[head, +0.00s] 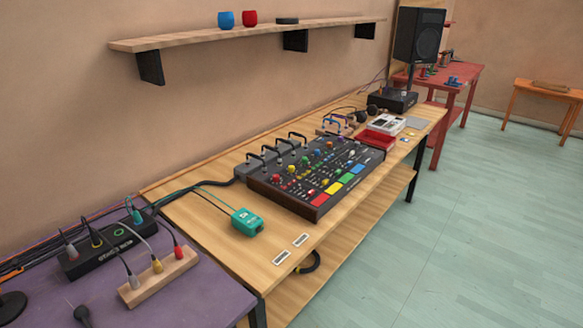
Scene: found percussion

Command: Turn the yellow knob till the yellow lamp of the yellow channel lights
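The mixer (318,212) is a dark console with wooden sides on the long wooden table. Its panel holds several rows of small coloured knobs and faders. A small yellow knob (291,169) seems to stand near its left back, between a red and a green one. A yellow pad (334,188) lies along the front edge between a red and a green pad. I cannot make out the yellow lamp or whether it is lit. Neither of my grippers is in view.
A teal box (247,222) and two small labels stand left of the mixer on the wooden table (205,215). A red tray (376,139) and a speaker (418,35) are further right. A purple table (200,290) with cables is at the left. The floor in front is clear.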

